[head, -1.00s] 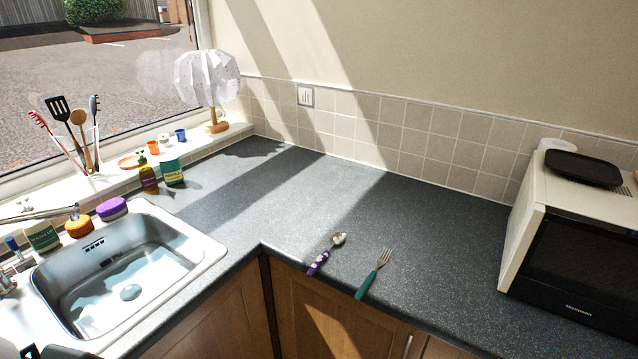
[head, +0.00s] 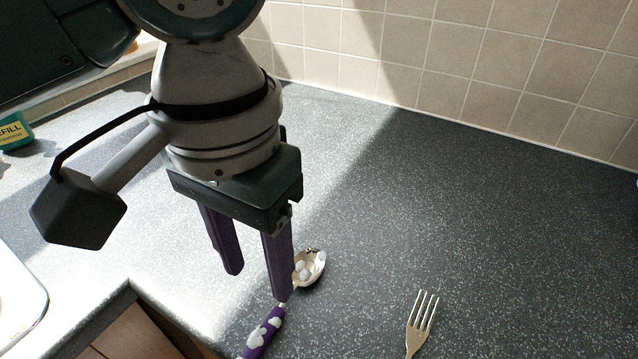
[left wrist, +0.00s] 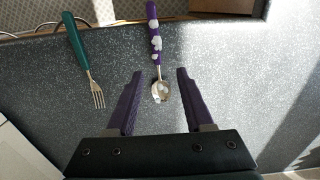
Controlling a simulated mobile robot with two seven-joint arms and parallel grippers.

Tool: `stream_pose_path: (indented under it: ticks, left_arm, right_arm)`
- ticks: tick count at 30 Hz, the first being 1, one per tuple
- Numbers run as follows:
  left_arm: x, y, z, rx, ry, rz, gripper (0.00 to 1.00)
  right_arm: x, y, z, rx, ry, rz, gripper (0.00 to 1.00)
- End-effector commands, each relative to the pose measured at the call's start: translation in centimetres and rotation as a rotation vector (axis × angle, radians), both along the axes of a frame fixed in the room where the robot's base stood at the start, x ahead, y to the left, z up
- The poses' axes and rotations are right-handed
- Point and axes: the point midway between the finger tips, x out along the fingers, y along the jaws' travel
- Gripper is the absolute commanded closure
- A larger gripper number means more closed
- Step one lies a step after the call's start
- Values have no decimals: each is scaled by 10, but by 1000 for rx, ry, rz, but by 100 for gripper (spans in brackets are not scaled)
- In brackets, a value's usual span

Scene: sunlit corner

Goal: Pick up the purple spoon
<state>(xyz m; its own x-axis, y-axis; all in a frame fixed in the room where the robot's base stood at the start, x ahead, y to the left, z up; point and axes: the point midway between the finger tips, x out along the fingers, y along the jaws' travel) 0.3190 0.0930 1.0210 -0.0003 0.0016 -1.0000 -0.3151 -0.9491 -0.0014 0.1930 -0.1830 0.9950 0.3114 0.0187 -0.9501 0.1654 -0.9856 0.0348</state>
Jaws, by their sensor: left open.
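The purple spoon (head: 263,335) lies on the grey speckled counter, its purple handle with white spots toward the front edge and its metal bowl (head: 309,268) farther back. In the left wrist view the spoon (left wrist: 155,42) has its bowl between the spread finger lines. My left gripper (head: 258,286) is open and empty, fingers pointing down over the spoon. One finger hides part of the spoon's neck in the head view. I cannot tell how far the fingertips are above the counter. My right gripper is not in view.
A fork (head: 421,322) with a green handle (left wrist: 75,40) lies on the counter beside the spoon. The sink rim (head: 18,305) is at the left. A tiled wall (head: 450,60) bounds the counter at the back. The counter right of the spoon's bowl is clear.

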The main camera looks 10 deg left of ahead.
Motion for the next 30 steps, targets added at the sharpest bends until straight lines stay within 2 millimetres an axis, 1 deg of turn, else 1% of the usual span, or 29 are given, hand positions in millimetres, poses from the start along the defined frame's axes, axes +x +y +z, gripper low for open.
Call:
stream_pose_path:
  ticks: [1, 3, 8, 16, 19, 26, 30]
  left_arm:
    - [-1, 0, -10, 1, 4, 1, 48]
    - [0, 0, -19, 1, 2, 1, 48]
    - [1, -2, -32, -1, 0, -1, 48]
    - [5, -6, -72, 0, 0, -2, 48]
    - [5, -6, -78, -1, -2, -2, 48]
    - [5, -6, -78, -1, -2, -2, 49]
    - [5, -6, -78, -1, -2, -2, 64]
  right_arm:
    - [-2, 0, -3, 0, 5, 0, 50]
    - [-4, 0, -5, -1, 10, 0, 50]
    - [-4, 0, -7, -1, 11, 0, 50]
    - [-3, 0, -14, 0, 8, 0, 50]
    - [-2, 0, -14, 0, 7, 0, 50]
    - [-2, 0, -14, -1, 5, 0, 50]
    - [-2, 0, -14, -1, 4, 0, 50]
